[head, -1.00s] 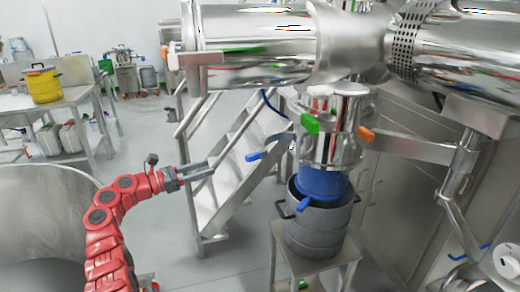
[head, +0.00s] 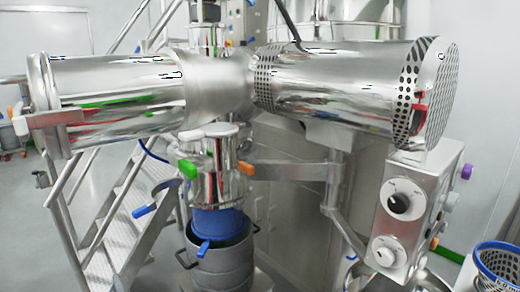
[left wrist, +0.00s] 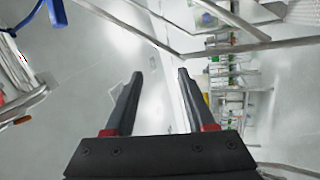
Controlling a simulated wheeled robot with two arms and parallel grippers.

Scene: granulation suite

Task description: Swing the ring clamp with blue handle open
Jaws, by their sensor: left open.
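Another blue-ended lever (head: 145,211) reaches left of the outlet. Which of these belongs to the ring clamp I cannot tell. In the left wrist view my left gripper (left wrist: 159,75) is open, with nothing between its fingers. A blue piece (left wrist: 57,12) shows at that view's top left, apart from the fingers. My right gripper is not in view.
A steel drum (head: 222,265) stands under the outlet. Metal steps (head: 130,235) are on the left. A large horizontal steel cylinder (head: 115,95) spans above. A control box (head: 420,205) with knobs and a blue-rimmed basket (head: 500,262) are on the right.

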